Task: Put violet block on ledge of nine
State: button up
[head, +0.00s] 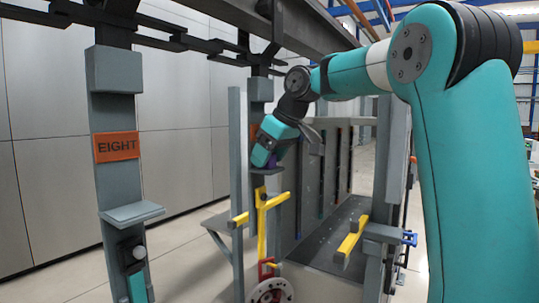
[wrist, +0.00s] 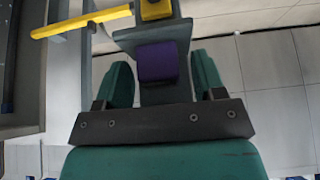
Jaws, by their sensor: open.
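The violet block (wrist: 158,62) sits on a grey ledge (wrist: 123,38) of a hanging carrier in the wrist view. In the head view the block (head: 272,161) is mostly hidden by my gripper, above the ledge (head: 267,171). My gripper (wrist: 163,75) is open, with one finger on each side of the block and visible gaps between. In the head view my gripper (head: 267,158) is in front of the carrier (head: 260,95). That carrier's orange sign (head: 254,131) is mostly covered, so its word cannot be read.
A nearer carrier with the sign EIGHT (head: 117,146) hangs at left; its ledge (head: 132,213) is empty. A yellow cross-shaped part (head: 262,215) is below my gripper. A grey frame post (head: 237,190) stands close on its left. A yellow bar (head: 351,240) is at right.

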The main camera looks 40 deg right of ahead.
jog(key=shift+s+d+r, duration=0.1)
jog(key=shift+s+r, duration=0.05)
jog(key=shift+r, duration=0.4)
jog(key=p+v, duration=0.5)
jog(key=v, duration=0.5)
jog(key=s+a+f+n+g+y, duration=0.1)
jog(key=s+a+f, duration=0.25)
jog(key=a, duration=0.35)
jog(key=s+a+f+g+y, duration=0.1)
jog(key=s+a+f, duration=0.1)
jog(key=a+f, duration=0.35)
jog(key=s+a+f+n+g+y, duration=0.1)
jog(key=s+a+f, duration=0.15)
jog(key=a, duration=0.55)
jog(key=s+a+f+g, duration=0.1)
jog(key=s+a+f, duration=0.1)
jog(key=s+f, duration=0.3)
jog(key=s+a+f+n+g, duration=0.1)
jog(key=s+a+f, duration=0.2)
jog(key=s+f, duration=0.3)
jog(key=s, duration=0.4)
jog(key=shift+a+g+h, duration=0.2)
jog(key=shift+g+h, duration=0.1)
jog(key=shift+h, duration=0.1)
jog(key=shift+r, duration=0.1)
notch_tip(320, 180, down, 6)
jog(key=b, duration=0.6)
jog(key=shift+f+b, duration=0.25)
jog(key=shift+b, duration=0.05)
